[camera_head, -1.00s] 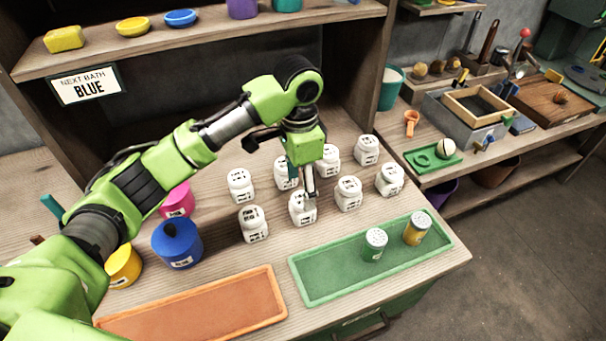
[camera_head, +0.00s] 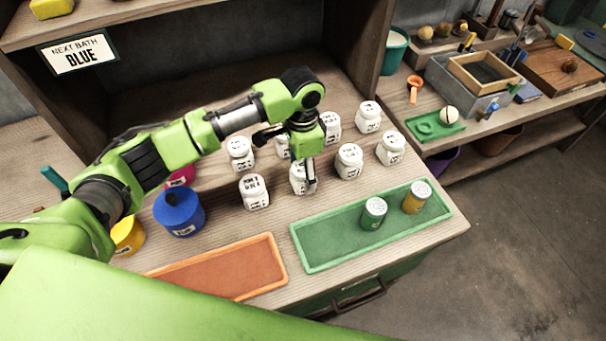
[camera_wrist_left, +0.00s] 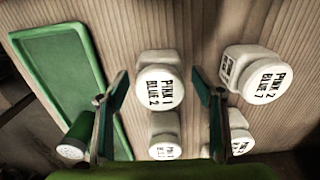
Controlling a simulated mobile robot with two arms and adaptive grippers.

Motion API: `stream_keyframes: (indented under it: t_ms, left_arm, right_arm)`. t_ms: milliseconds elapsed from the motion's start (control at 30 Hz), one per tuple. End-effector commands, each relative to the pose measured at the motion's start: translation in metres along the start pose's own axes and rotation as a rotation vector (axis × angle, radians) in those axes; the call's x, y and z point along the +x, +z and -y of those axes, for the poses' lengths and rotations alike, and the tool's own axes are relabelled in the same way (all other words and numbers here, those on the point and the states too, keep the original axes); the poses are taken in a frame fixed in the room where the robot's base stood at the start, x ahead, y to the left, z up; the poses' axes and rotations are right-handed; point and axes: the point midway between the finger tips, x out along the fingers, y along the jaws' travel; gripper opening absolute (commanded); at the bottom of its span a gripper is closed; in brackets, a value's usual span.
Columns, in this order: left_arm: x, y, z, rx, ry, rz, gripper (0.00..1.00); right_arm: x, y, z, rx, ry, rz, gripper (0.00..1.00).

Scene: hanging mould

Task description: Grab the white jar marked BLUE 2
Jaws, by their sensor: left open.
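The white jar with a lid reading PINK 1 BLUE 2 (camera_wrist_left: 158,88) is in the middle of the left wrist view. My left gripper (camera_wrist_left: 160,80) is open, one finger on each side of this jar's lid; whether they touch it I cannot tell. In the head view my left gripper (camera_head: 309,184) points down at a front-row white jar (camera_head: 301,178), which seems to be the same one and is partly covered by the fingers. My right gripper is not in view.
Other white jars stand close by, including PINK 2 BLUE 7 (camera_wrist_left: 262,80) and the front-left jar (camera_head: 253,192). A green tray (camera_head: 320,251) holds two shakers. An orange tray (camera_head: 225,270) lies empty. A blue pot (camera_head: 180,215) stands left. A sign reads NEXT BATH BLUE (camera_head: 80,53).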

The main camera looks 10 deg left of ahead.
Motion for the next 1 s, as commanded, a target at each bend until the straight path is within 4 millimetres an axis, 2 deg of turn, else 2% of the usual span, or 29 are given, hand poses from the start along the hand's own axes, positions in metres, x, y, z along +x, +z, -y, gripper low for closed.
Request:
stream_keyframes:
  t_ms: [100, 200, 467, 500, 667, 1000]
  left_arm:
    - [0.018, -0.002, -0.001, 0.0, 0.003, 0.003, 0.61]
    - [0.028, -0.002, -0.001, 0.001, 0.001, 0.002, 0.61]
    - [0.032, -0.002, 0.0, 0.001, 0.0, 0.0, 0.61]
    - [0.032, -0.002, 0.0, 0.001, 0.0, 0.0, 0.56]
    - [0.032, -0.002, 0.0, 0.001, 0.0, 0.0, 0.16]
    - [0.03, -0.002, 0.0, 0.001, -0.001, -0.001, 0.15]
  right_arm:
    - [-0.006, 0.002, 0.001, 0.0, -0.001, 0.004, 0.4]
    - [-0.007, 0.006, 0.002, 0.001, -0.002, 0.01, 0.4]
    - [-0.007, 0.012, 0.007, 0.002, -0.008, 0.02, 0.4]
    - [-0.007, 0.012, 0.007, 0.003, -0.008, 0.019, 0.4]
    - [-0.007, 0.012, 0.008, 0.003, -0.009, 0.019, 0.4]
    - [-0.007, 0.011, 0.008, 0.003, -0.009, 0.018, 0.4]
